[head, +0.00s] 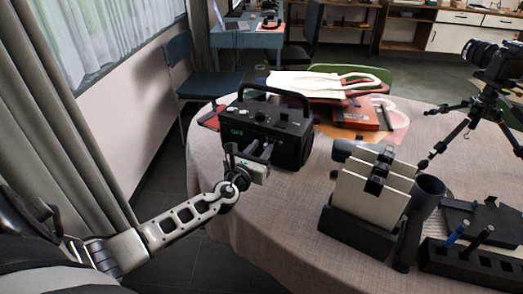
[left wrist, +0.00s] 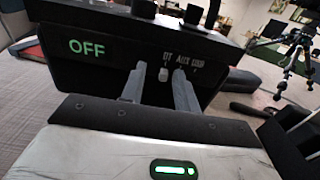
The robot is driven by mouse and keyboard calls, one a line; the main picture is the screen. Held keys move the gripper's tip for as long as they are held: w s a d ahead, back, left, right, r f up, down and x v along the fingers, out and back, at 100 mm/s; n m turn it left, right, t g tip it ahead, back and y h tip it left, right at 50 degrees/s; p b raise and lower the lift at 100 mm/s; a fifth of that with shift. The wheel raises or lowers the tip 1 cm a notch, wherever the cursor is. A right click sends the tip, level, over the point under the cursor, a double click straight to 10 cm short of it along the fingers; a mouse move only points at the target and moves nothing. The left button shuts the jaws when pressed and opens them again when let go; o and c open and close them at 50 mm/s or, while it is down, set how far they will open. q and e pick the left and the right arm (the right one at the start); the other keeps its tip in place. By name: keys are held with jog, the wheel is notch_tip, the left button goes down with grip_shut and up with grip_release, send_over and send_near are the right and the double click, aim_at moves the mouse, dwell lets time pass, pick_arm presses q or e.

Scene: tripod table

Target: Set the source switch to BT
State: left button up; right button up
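The black radio (head: 268,130) with a carrying handle stands on the cloth-covered table. In the left wrist view its front (left wrist: 95,75) shows a green OFF display (left wrist: 87,47) and a row of labels that reads BT, AUX, USB. The small pale source switch (left wrist: 163,74) sticks out just below the BT end of that row. My left gripper (left wrist: 159,88) is open in front of the panel, with one finger on each side of the switch; I cannot tell whether either touches it. In the head view the left gripper (head: 254,158) is at the radio's front. My right gripper is not in view.
A black holder with pale panels (head: 374,190), a dark cup (head: 427,190) and a pen rack (head: 470,262) stand to the right. A camera on a tripod (head: 480,100) is at the far right. Red and pale items (head: 330,85) lie behind the radio. The front tabletop (head: 265,215) is clear.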

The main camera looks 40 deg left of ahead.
pick_arm(q)
jog(key=shift+d, duration=0.1)
jog(key=s+d, duration=0.2)
jog(key=s, duration=1.3)
jog(key=shift+s+d+b, duration=0.25)
jog(key=shift+s+b, duration=0.1)
jog(key=s+d+f+n+g+h, duration=0.1)
jog(key=s+d+f+n+g, duration=0.55)
jog(key=n, duration=0.85)
jog(key=s+d+f+n+h, duration=0.1)
jog(key=d+n+h, duration=0.1)
jog(key=d+n, duration=0.5)
jog(key=s+d+f+n+h, duration=0.2)
jog(key=d+n+h, duration=0.1)
jog(key=d+n, duration=0.4)
jog(key=n, duration=0.2)
jog(key=shift+s+f+n+g+h, duration=0.25)
jog(key=shift+n+g+h, duration=0.05)
jog(key=shift+n+g, duration=0.1)
